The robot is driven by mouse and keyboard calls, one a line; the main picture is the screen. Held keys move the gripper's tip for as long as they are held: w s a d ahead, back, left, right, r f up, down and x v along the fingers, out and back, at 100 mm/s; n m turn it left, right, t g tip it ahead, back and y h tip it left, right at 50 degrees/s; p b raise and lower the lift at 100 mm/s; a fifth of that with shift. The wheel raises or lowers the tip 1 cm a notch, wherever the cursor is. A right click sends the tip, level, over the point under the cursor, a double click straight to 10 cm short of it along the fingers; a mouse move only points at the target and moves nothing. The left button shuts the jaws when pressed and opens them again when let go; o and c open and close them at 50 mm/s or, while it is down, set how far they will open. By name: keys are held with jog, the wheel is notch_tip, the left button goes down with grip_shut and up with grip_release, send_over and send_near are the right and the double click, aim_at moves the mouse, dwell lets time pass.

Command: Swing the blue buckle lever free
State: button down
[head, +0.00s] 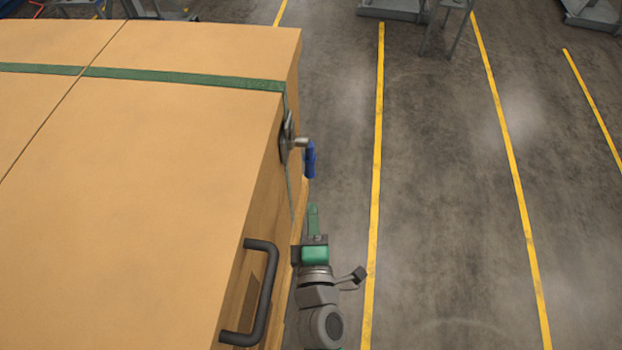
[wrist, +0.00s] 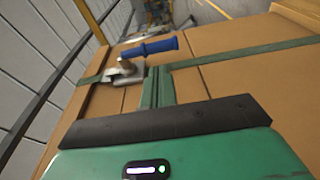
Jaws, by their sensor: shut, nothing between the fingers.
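The blue buckle lever (head: 310,158) sticks out from the right side of the large tan crate (head: 130,190). It is joined to a grey metal buckle (head: 288,140) on the green strap (head: 170,77). My gripper (head: 313,208) is beside the same crate side, nearer the camera than the lever and apart from it in the head view. In the wrist view, the blue lever (wrist: 148,47) lies across the view above the buckle (wrist: 124,73), just beyond my gripper's green fingers (wrist: 158,75). The fingers are together and empty.
A dark handle (head: 262,290) stands out from the crate's side near my arm. The floor to the right, with yellow lines (head: 377,150), is clear nearby. Grey stands (head: 395,8) are at the far back.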

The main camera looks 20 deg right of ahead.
aim_at(309, 171)
jog(key=x, duration=0.8)
jog(key=shift+w+b, duration=0.1)
jog(key=shift+b, duration=0.3)
jog(key=shift+w+f, duration=0.15)
